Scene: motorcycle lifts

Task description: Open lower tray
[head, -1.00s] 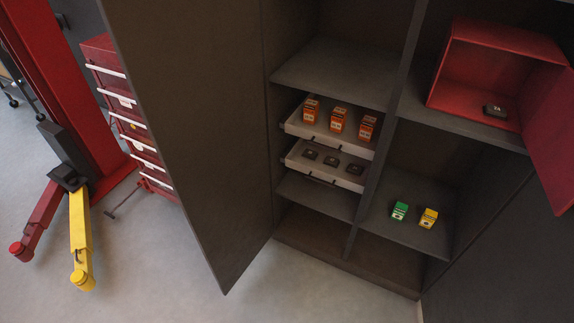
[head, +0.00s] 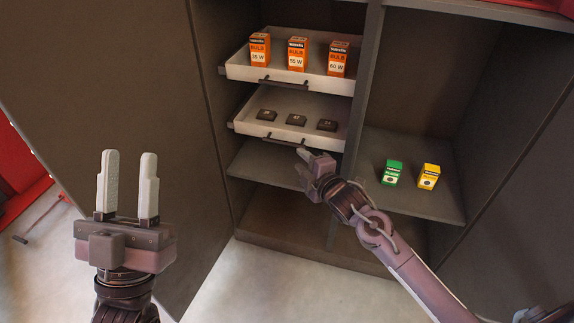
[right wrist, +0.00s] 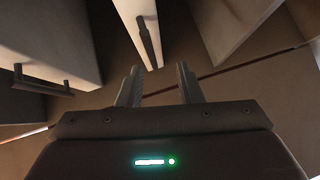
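The lower tray (head: 246,124) is a shallow white tray in the cabinet's left bay, with several small dark items in it and a dark bar handle (head: 282,140) on its front. My right gripper (head: 303,153) is in front of the tray's lower edge, close to the handle's right end. In the right wrist view its fingers (right wrist: 159,74) are apart with nothing between them; a bar handle (right wrist: 148,42) is just ahead, and I cannot tell whether they touch. My left gripper (head: 130,157) is open and empty, upright at the left, away from the tray.
The upper tray (head: 240,73), with orange bulb boxes (head: 298,55) and its own handle, sits directly above. A shelf (head: 265,163) lies below. A green box (head: 392,173) and a yellow box (head: 428,177) stand in the right bay. An open cabinet door (head: 130,90) stands at left.

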